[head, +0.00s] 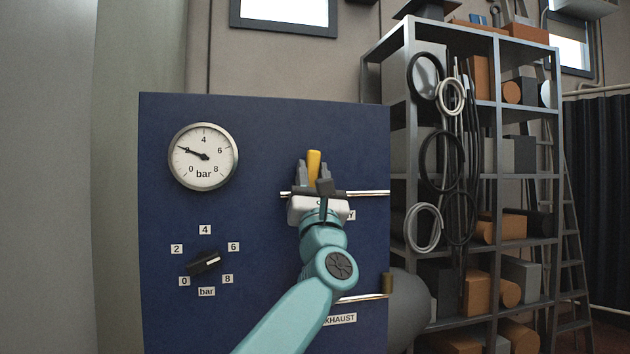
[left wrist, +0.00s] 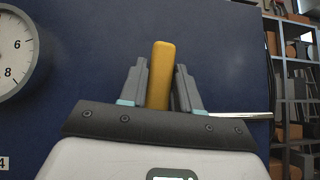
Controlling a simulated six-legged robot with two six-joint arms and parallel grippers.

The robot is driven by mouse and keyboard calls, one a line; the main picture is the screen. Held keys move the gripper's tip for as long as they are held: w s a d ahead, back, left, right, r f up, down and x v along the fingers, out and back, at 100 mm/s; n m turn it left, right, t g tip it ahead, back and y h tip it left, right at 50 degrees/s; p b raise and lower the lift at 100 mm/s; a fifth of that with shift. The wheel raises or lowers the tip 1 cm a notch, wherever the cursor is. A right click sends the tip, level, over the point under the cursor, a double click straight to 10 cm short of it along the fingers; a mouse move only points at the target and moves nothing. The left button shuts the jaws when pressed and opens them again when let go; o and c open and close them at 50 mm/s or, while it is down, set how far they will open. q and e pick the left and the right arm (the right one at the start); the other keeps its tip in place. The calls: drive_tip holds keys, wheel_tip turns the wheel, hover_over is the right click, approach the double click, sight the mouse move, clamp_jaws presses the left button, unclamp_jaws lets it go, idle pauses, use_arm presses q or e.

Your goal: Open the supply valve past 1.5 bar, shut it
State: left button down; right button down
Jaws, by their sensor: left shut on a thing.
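A yellow valve handle (head: 314,160) stands upright on the dark blue panel (head: 260,130), across the line of the upper horizontal pipe (head: 365,193). My left gripper (head: 313,176) is shut on this handle. In the left wrist view the handle (left wrist: 160,75) shows between the two grey fingers (left wrist: 161,85). The valve body and most of the label below are hidden by my gripper. The round gauge (head: 203,157) has its needle pointing left and slightly up, around 2 bar. My right gripper is not in view.
A black knob (head: 204,263) with a 0 to 8 bar scale sits lower left on the panel. A lower pipe (head: 362,297) has an exhaust label (head: 340,319), partly covered by my arm. A loaded shelf rack (head: 452,110) with hanging hoses stands right of the panel.

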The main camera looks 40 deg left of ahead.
use_arm(q)
drive_tip(key=shift+s+a+r+n+g+y, duration=0.1)
drive_tip(key=shift+s+n+g+y, duration=0.05)
drive_tip(key=shift+n+g+y, duration=0.55)
drive_tip(key=shift+s+a+r+n+g+y, duration=0.15)
drive_tip(key=shift+n+g+y, duration=0.3)
drive_tip(key=shift+n, duration=0.45)
drive_tip(key=shift+g, duration=0.25)
drive_tip(key=c, duration=0.9)
unclamp_jaws()
drive_tip(key=shift+f, duration=0.1)
drive_tip(key=shift+d, duration=0.1)
drive_tip(key=shift+w+r, duration=0.1)
drive_tip(key=shift+r, duration=0.1)
wheel_tip(320, 180, up, 20)
drive_tip(key=p, duration=1.8)
drive_tip(key=shift+f+p, duration=0.15)
drive_tip(key=shift+p, duration=0.25)
